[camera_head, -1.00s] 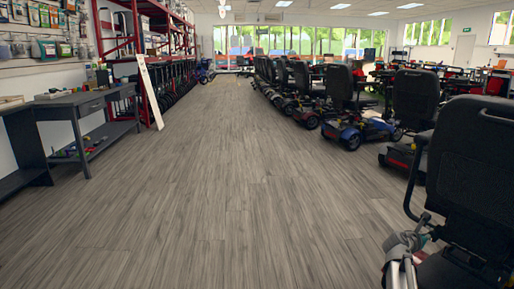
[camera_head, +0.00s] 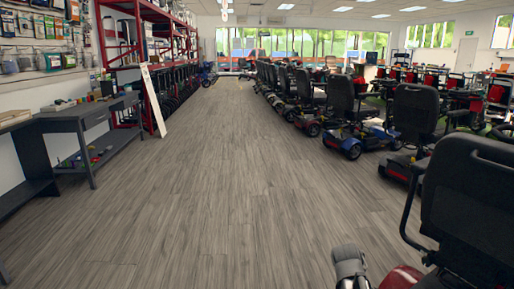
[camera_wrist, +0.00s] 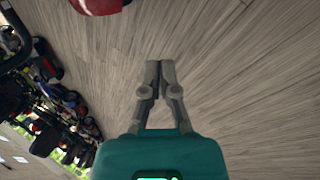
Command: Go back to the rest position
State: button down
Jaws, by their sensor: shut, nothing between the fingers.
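My gripper (camera_wrist: 160,72) is shut and empty in the wrist view, its two grey fingers together beyond the teal housing. It hangs over bare wood-look floor (camera_wrist: 225,70). In the head view a grey rounded part of my arm (camera_head: 350,265) shows at the bottom edge, right of centre. The gripper fingers cannot be made out there.
A black scooter seat (camera_head: 480,205) stands close at the right, with a row of scooters (camera_head: 350,130) beyond. A dark workbench (camera_head: 85,120) and red shelving (camera_head: 103,40) line the left. The aisle floor (camera_head: 200,180) between is clear.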

jog(key=s+a+r+m+g+y+p, duration=0.1)
jog(key=s+a+r+m+y+p, duration=0.2)
jog(key=a, duration=0.5)
jog(key=s+a+r+m+g+y+p, duration=0.2)
jog(key=s+a+m+p, duration=0.1)
jog(key=s+a, duration=0.3)
notch_tip(320, 180, up, 37)
jog(key=w+a+p, duration=0.1)
jog(key=p, duration=3.6)
jog(key=shift+w+f, duration=0.1)
jog(key=shift+d, duration=0.1)
